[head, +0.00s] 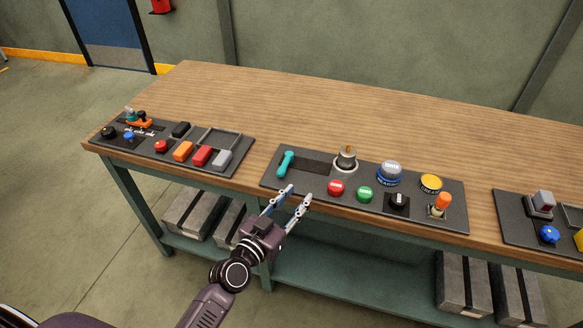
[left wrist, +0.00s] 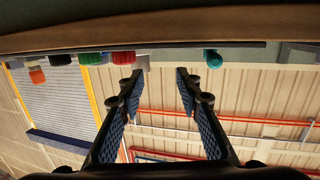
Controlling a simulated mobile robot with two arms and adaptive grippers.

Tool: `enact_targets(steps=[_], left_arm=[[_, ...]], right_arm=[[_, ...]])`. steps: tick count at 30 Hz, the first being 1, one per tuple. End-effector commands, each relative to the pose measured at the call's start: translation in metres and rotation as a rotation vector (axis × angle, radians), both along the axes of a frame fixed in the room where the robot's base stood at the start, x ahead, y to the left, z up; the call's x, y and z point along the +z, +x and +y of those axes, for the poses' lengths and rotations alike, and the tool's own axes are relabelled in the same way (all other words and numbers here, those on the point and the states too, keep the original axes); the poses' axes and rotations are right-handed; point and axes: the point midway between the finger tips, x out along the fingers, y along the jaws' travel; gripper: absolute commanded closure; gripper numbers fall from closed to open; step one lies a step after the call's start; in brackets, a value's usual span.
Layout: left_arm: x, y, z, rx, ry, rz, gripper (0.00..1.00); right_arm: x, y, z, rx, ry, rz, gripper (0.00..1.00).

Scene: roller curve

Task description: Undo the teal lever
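The teal lever (head: 286,163) sits at the left end of the dark middle panel (head: 270,181), tilted, with its rounded end toward the back. Its teal tip also shows in the left wrist view (left wrist: 213,58), to the right of the fingers, with the panel seen upside down. My left gripper (head: 298,193) is open and empty at the panel's front edge, in front of the lever and a little to its right. In the left wrist view the fingers (left wrist: 158,78) are spread with nothing between them. My right gripper is not in view.
Another panel of controls (head: 226,172) lies left, one more at right. The wooden table (head: 300,110) behind is clear.

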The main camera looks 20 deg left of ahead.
Motion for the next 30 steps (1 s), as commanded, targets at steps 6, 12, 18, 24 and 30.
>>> enact_targets(steps=[6,12,18,24,30], left_arm=[[-0.002,0.020,0.030,0.116,-0.008,-0.050,0.68],[-0.002,0.032,0.056,0.214,-0.011,-0.082,0.68],[-0.003,0.042,0.065,0.248,-0.010,-0.090,0.68],[-0.003,0.069,0.063,0.247,-0.009,-0.092,0.68],[-0.004,0.096,0.063,0.246,-0.009,-0.091,0.68]], right_arm=[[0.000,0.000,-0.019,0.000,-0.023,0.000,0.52],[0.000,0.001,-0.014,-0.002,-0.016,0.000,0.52],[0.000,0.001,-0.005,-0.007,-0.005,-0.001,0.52],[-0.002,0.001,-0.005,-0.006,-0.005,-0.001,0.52],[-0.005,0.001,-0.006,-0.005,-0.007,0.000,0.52]])
